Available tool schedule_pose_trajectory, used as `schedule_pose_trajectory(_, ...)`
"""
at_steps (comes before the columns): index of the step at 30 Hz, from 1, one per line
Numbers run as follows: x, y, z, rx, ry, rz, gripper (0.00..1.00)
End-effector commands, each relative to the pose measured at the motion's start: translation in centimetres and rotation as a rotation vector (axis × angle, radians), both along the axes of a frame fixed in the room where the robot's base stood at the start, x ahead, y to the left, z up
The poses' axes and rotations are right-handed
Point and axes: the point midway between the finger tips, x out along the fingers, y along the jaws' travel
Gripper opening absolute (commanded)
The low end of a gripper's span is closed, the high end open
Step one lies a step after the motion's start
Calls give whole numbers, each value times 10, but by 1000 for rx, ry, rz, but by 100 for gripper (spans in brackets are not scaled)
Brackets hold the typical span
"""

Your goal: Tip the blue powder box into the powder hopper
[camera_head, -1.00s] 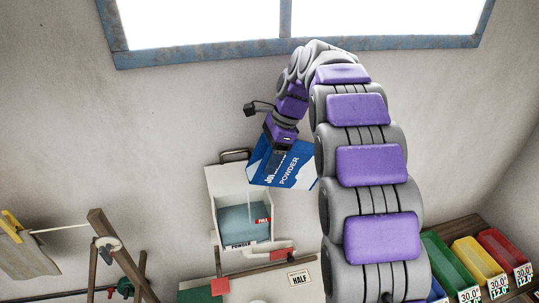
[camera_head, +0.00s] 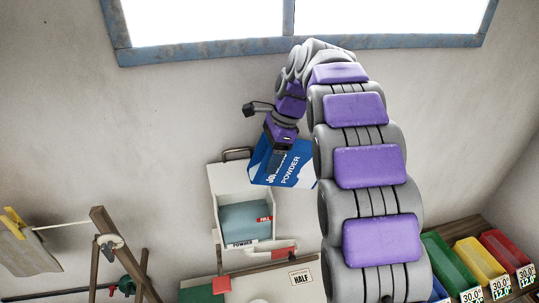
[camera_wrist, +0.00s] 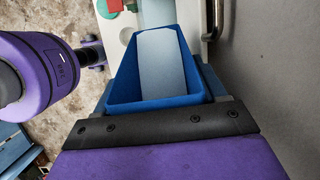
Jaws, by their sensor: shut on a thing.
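The blue powder box (camera_head: 290,172), with white lettering reading POWDER, is tilted in the air in the head view. My gripper (camera_head: 277,150) is shut on it from above left. The box hangs above and right of the white powder hopper (camera_head: 215,190) on the wall, its lower left edge over the hopper's upper right part. Blue-grey powder (camera_head: 243,218) shows in the hopper, near the red FULL tag (camera_head: 264,219). In the wrist view I look into the open blue box (camera_wrist: 125,85); a pale grey-blue surface (camera_wrist: 165,65) shows inside.
A panel marked HALF (camera_head: 300,278) and a red handle (camera_head: 285,251) lie below the hopper. Green, yellow and red bins (camera_head: 480,262) stand at lower right. A wooden rack (camera_head: 110,245) stands at lower left. A window (camera_head: 215,50) is above.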

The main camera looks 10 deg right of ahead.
Motion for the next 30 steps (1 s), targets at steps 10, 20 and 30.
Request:
schedule_pose_trajectory(10,0,1,-1,-12,-2,1,0)
schedule_pose_trajectory(20,0,3,-8,-74,-10,0,0)
schedule_pose_trajectory(30,0,6,-12,-102,-10,1,0)
